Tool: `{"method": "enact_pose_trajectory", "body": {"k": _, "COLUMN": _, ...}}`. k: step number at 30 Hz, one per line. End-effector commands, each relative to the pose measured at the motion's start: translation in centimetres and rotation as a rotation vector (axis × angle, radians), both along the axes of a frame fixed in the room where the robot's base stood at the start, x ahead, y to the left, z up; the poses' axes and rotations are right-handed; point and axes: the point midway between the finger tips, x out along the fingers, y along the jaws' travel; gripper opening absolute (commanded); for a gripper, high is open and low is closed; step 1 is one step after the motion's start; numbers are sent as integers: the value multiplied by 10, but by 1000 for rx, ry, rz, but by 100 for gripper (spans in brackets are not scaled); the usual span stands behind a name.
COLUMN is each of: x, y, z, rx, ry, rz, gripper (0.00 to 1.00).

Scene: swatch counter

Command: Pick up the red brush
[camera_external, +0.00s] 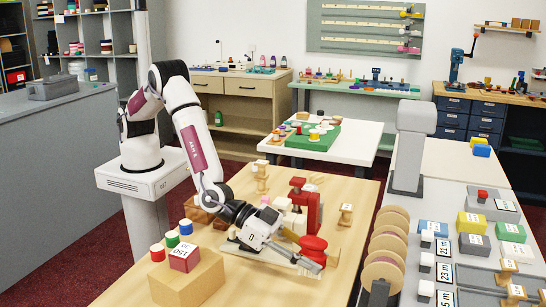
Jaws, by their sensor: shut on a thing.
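My gripper (312,262) is low over the near right part of the wooden table and is shut on a red, rounded thing (314,244), which looks to be the red brush. Its red top stands up between and above the fingers. The fingers hide its lower part, so I cannot tell whether it touches the table.
A red stand (307,206) with white pieces is just behind my gripper. A wooden box (190,281) with a red block (184,257) sits at the near left, jars beside it. A wooden spool (346,214) stands right. Large discs (384,262) line the grey counter.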

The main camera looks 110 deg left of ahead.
Motion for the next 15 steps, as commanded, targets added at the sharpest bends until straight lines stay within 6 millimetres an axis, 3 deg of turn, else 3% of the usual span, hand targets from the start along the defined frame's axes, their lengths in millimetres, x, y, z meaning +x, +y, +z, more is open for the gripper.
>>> {"method": "enact_pose_trajectory", "body": {"k": 6, "x": 0, "y": 0, "z": 31, "rx": -1, "ry": -1, "rz": 0, "gripper": 3}}
{"method": "enact_pose_trajectory", "body": {"k": 15, "x": 0, "y": 0, "z": 50, "rx": 0, "ry": 1, "rz": 0, "gripper": 3}}
